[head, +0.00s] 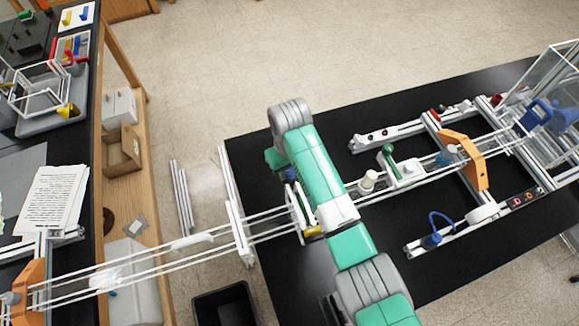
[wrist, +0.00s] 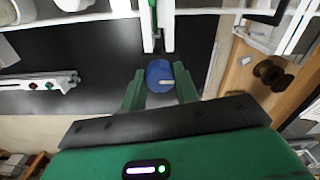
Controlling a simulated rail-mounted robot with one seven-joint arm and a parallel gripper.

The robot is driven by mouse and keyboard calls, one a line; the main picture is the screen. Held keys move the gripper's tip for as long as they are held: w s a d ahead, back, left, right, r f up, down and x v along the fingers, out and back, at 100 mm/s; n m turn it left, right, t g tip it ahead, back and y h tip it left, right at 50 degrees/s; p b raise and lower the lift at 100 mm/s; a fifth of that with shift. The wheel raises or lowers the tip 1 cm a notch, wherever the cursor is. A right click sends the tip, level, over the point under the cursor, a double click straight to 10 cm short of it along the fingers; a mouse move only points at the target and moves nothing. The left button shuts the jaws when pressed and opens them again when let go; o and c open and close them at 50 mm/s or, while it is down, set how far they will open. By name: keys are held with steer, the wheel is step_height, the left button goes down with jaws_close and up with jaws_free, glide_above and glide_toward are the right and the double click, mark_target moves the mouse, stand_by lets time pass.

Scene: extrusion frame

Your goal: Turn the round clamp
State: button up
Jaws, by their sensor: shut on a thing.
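In the wrist view, the round clamp is a blue, knob-like piece (wrist: 158,70) with a pale mark across its near side. It sits between the two green fingers of my gripper (wrist: 160,86), one finger on each side. My gripper is shut on it. The clamp lies just below the end of a white post with a green strip (wrist: 147,26). How far the clamp is turned cannot be told. In the head view, my green and grey arm crosses the rails and hides most of the gripper and the clamp.
White rails (head: 180,258) run from the left bench to the black table (head: 300,265). An orange bracket (head: 466,160), a green-handled part (head: 388,155) and blue parts stand right of my arm. A black bin (head: 226,304) stands on the floor. A wooden bench edge (wrist: 250,75) shows right in the wrist view.

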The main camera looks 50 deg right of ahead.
steer(key=shift+r+p, duration=0.1)
steer(key=shift+p, duration=0.2)
steer(key=shift+r+m+p, duration=0.1)
steer(key=shift+m+p, duration=0.5)
steer(key=shift+m, duration=0.2)
steer(key=m+p, duration=0.2)
steer(key=m, duration=0.1)
steer(key=m+p, duration=0.2)
steer(key=m, duration=0.2)
steer(key=shift+m+p, duration=0.35)
steer(key=shift+m, duration=1.45)
steer(key=o, duration=1)
